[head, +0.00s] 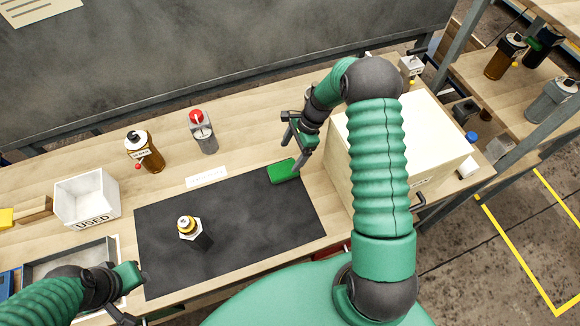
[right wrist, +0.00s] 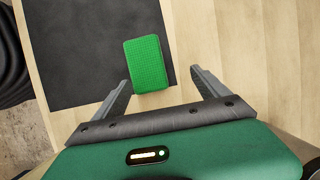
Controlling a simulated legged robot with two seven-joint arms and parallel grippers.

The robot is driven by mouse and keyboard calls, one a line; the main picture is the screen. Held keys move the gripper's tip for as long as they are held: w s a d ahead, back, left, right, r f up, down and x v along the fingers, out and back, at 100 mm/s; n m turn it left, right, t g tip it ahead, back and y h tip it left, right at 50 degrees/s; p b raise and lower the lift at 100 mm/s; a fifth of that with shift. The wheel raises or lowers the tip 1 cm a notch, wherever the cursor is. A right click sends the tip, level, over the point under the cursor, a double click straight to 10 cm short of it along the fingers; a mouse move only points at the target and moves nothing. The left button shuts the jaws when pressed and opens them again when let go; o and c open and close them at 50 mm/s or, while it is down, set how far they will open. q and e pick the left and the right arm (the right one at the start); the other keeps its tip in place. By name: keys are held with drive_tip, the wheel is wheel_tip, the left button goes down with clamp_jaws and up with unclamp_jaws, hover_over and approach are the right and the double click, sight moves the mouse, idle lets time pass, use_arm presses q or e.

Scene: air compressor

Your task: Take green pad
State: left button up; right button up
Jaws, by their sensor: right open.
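The green pad (head: 283,172) lies at the far right corner of the black mat (head: 235,215). In the right wrist view the green pad (right wrist: 146,64) lies flat, partly over the mat's edge, beyond the fingertips. My right gripper (head: 298,150) is just above and beside the pad. In the right wrist view my right gripper (right wrist: 158,80) is open, with nothing between its fingers, and the pad lies ahead, closer to the left finger. My left gripper (head: 135,290) is at the lower left by the tray; its fingers are not clear.
A bottle (head: 193,232) stands on the mat. A brown bottle (head: 145,152) and a grey canister with a red top (head: 203,132) stand behind it. A white USED bin (head: 87,199) is at the left. A large wooden box (head: 440,138) stands close to the right of my right gripper.

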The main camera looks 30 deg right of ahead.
sight(285, 169)
drive_tip(key=a+f, duration=0.1)
drive_tip(key=a, duration=0.1)
drive_tip(key=s+a+f, duration=0.2)
drive_tip(key=a, duration=0.1)
drive_tip(key=shift+s+a, duration=0.1)
drive_tip(key=shift+a, duration=0.2)
drive_tip(key=shift+d+f, duration=0.15)
drive_tip(key=shift+f, duration=0.05)
drive_tip(key=d, duration=0.1)
drive_tip(key=d+f, duration=0.1)
drive_tip(key=d, duration=0.1)
drive_tip(key=shift+w+f, duration=0.15)
drive_tip(key=shift+w, duration=0.25)
drive_tip(key=shift+a, duration=0.85)
drive_tip(key=shift+s+d, duration=0.1)
drive_tip(key=shift+d, duration=0.15)
drive_tip(key=shift+c, duration=1)
drive_tip(key=shift+s+a, duration=0.1)
drive_tip(key=shift+a, duration=0.2)
drive_tip(key=c, duration=1)
drive_tip(key=shift+d, duration=0.1)
drive_tip(key=c, duration=0.4)
use_arm(q)
drive_tip(key=shift+s+a+r, duration=0.25)
drive_tip(key=shift+s+a, duration=0.85)
drive_tip(key=shift+a, duration=0.05)
use_arm(e)
drive_tip(key=shift+d, duration=0.1)
